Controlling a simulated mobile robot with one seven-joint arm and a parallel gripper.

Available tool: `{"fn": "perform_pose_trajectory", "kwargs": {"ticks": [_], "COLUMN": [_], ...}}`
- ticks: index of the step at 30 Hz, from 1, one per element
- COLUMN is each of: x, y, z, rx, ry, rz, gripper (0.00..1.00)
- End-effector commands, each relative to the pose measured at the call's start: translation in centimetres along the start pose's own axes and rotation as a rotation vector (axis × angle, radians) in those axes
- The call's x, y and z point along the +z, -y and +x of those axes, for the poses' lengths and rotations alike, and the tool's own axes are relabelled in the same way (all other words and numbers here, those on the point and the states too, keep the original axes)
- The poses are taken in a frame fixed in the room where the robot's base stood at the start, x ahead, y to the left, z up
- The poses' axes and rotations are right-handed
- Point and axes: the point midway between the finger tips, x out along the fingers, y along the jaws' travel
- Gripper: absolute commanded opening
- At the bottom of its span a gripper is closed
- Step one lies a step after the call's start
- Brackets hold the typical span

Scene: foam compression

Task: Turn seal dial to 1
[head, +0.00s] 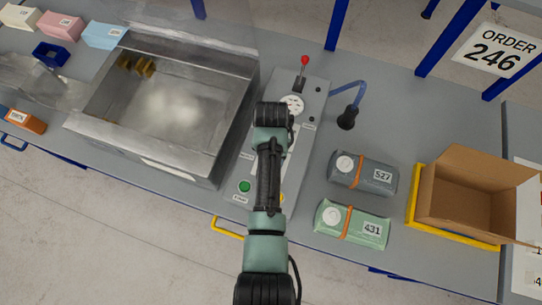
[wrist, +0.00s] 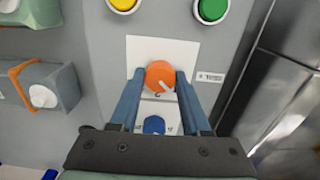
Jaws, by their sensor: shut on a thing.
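In the wrist view an orange round dial (wrist: 160,74) with a pale pointer mark sits on a white plate of the grey control panel (wrist: 108,55). Its pointer slants toward the lower right of the picture. My gripper (wrist: 160,78) has its two blue fingers on either side of the dial, shut on it. A blue dial (wrist: 154,125) lies below it, between the fingers. A small label (wrist: 210,77) beside the orange dial is too small to read. In the head view my arm hides both dials and my fingertips.
The panel carries a green button (head: 244,186), a gauge (head: 292,103) and a red-tipped lever (head: 304,62). A metal chamber (head: 150,150) stands at its left. Grey pack 527 (head: 361,177), green pack 431 (head: 350,226) and an open carton (head: 440,205) are at its right.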

Motion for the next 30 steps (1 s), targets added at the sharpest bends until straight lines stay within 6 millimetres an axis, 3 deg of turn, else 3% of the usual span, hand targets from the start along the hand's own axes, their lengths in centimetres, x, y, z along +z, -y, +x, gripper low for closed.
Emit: {"fn": "perform_pose_trajectory", "kwargs": {"ticks": [11,12,17,26,30], "x": [-0.1,-0.1,-0.1,-0.1,-0.1], "y": [0.0,0.0,0.0,0.0,0.1], "z": [-0.1,-0.1,-0.1,-0.1,-1.1], "rx": [0.0,0.0,0.0,0.0,0.0], "ry": [-0.003,-0.003,-0.003,-0.002,-0.004], "rz": [-0.008,-0.008,-0.007,-0.006,-0.006], "gripper": [0.0,0.5,0.77,0.77,0.77]}}
